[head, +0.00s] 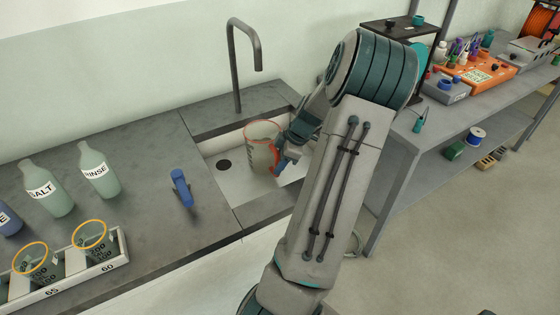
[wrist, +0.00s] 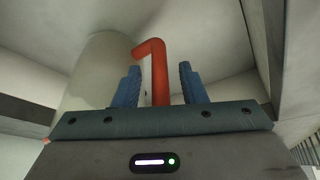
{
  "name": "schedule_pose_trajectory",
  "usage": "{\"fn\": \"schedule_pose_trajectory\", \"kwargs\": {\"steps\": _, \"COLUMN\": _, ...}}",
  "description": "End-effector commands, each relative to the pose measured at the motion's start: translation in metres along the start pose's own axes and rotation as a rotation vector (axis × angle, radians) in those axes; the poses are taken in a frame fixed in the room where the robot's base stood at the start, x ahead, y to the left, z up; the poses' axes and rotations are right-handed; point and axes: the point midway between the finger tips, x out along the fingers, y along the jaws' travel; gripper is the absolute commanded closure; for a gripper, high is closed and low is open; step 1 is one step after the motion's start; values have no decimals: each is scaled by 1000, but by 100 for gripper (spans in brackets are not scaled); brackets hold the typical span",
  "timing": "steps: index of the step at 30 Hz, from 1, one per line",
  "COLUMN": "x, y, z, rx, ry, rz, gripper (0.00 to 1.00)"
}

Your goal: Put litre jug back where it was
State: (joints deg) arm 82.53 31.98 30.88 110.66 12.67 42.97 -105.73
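The litre jug (head: 260,150), a clear vessel with a red rim, is upright in or just over the sink (head: 226,190), below the tap. I cannot tell whether its base touches the sink floor. My gripper (head: 278,160) is at the jug's right side. In the wrist view the jug's pale wall (wrist: 98,75) is at the left, and its red handle (wrist: 159,75) comes between the two blue fingers of my gripper (wrist: 159,88). The fingers are apart, with a narrow gap on each side of the handle.
A grey tap (head: 237,70) arches behind the sink. A blue upright handle (head: 181,189) stands on the counter left of it. SALT (head: 48,192) and RINSE (head: 99,172) bottles and a rack (head: 97,268) with orange-rimmed vessels are further left. A loaded bench (head: 420,125) is at the right.

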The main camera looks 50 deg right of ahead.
Motion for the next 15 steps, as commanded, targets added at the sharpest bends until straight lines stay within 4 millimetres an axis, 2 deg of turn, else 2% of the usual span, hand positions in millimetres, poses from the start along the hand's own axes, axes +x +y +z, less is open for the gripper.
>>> {"fn": "schedule_pose_trajectory", "kwargs": {"steps": 10, "x": -4, "y": 0, "z": -2, "rx": 0, "ry": 0, "rz": 0, "gripper": 62}}
{"fn": "schedule_pose_trajectory", "kwargs": {"steps": 15, "x": -29, "y": 1, "z": -1, "rx": 1, "ry": -2, "rz": 5, "gripper": 62}}
